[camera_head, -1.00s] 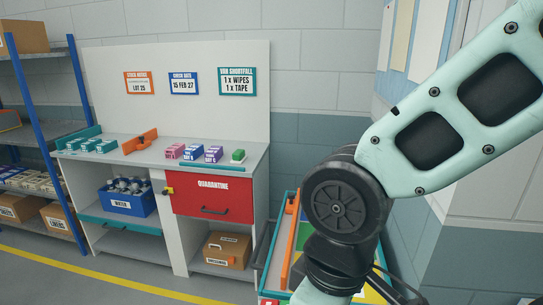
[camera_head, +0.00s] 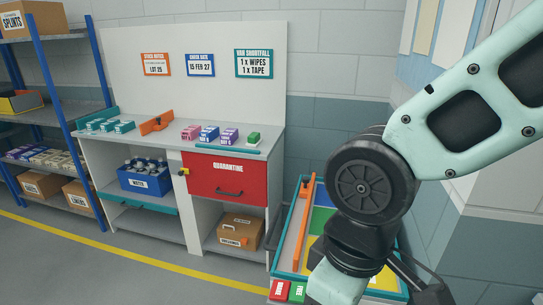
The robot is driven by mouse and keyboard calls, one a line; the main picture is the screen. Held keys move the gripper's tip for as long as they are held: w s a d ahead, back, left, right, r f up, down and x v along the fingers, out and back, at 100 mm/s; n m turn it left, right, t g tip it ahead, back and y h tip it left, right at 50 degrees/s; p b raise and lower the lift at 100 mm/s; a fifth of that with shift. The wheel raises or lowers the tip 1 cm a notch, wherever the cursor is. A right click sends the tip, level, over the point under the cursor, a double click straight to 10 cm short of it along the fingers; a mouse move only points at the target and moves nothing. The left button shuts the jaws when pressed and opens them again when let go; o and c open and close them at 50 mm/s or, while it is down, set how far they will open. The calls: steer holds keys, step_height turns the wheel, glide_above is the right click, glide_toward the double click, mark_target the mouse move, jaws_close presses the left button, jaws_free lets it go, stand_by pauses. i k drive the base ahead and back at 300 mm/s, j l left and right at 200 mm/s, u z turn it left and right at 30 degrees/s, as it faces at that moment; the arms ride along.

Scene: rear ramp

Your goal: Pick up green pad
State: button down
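Several green things show, and I cannot tell for certain which is the green pad. A small green block with a white base (camera_head: 253,138) sits at the right end of the workbench top. A green block with white lettering (camera_head: 297,291) lies beside a red block (camera_head: 279,290) at the front of the teal-rimmed tray. A green patch (camera_head: 319,221) shows inside that tray, partly behind my arm. My arm fills the right side and reaches down over the tray. My gripper's fingertips are not visible.
The workbench (camera_head: 226,150) also holds purple and pink boxes, teal boxes and an orange divider. Below are a red quarantine drawer (camera_head: 228,177), a blue water bin (camera_head: 146,180) and a cardboard box (camera_head: 240,232). The teal-rimmed tray (camera_head: 283,237) stands right of the bench. Open floor lies in front.

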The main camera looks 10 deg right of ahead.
mark_target(253, 140)
steer(key=i+j+u, duration=0.2)
steer(key=j, duration=0.15)
steer(key=j+u, duration=0.15)
steer(key=j, duration=0.25)
steer(key=i+j+u, duration=0.35)
steer(key=j, duration=0.3)
steer(key=i+j+u, duration=0.15)
steer(key=i+j, duration=0.2)
steer(key=i, duration=0.15)
steer(key=i+j+u, duration=0.2)
steer(key=i, duration=0.3)
steer(key=i+z, duration=0.45)
steer(key=i+j+z, duration=0.2)
steer(key=i+z, duration=0.3)
steer(key=i+l+z, duration=0.2)
steer(key=i+z, duration=0.55)
steer(key=z, duration=0.2)
steer(key=i+z, duration=0.5)
steer(key=i+j+z, duration=0.25)
steer(key=z, duration=0.2)
steer(key=i+j+z, duration=0.25)
steer(key=i+l, duration=0.05)
